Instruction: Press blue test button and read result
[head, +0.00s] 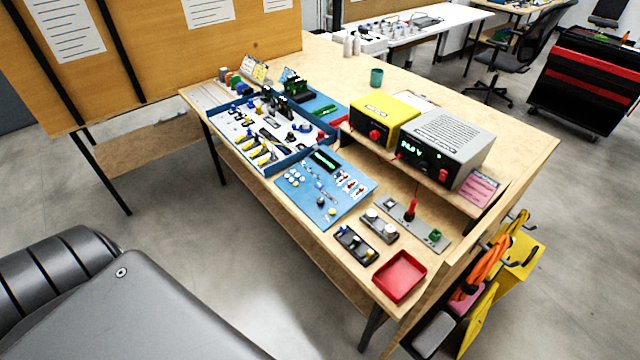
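I cannot make out a blue test button for certain at this size. A blue board (345,201) lies flat near the middle of the workbench, with a small dark green display (325,161) and several small round parts on it. A grey power supply (452,137) stands on the raised shelf, with a lit green readout (411,150) and a red part on its front. A small dark module (355,245) lies near the bench's front edge. Neither of my grippers is in view.
A yellow box (390,113) stands beside the grey supply. A blue-edged tray (262,171) holds tools. A red tray (400,277) sits at the near corner of the bench (520,150). Orange cables (481,268) hang at the bench's right side. Open floor lies in front.

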